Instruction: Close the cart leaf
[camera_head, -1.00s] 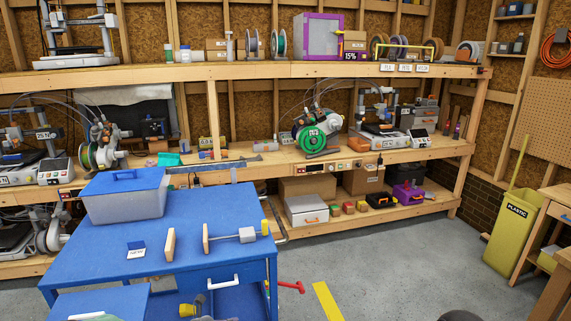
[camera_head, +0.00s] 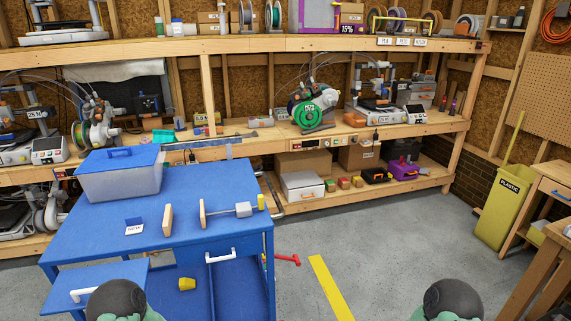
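The blue cart (camera_head: 90,235) stands at the left, in front of the workbench. A blue leaf (camera_head: 125,273) with a white handle (camera_head: 84,294) stands out from the cart's lower left front, and an open compartment (camera_head: 230,285) shows beside it. A yellow cup-like thing (camera_head: 187,284) is at this opening. A second white handle (camera_head: 220,256) is on the cart front under the top. Rounded dark and green parts of my arms show at the bottom edge, the left one overlapping the leaf's lower edge. Neither gripper shows.
On the cart top are a lidded bin (camera_head: 122,178), a small blue card stand (camera_head: 134,226), two wooden blocks and a rod with a grey block (camera_head: 243,209). A red-handled thing (camera_head: 287,260) is right of the cart. Grey floor (camera_head: 390,250) is free to the right.

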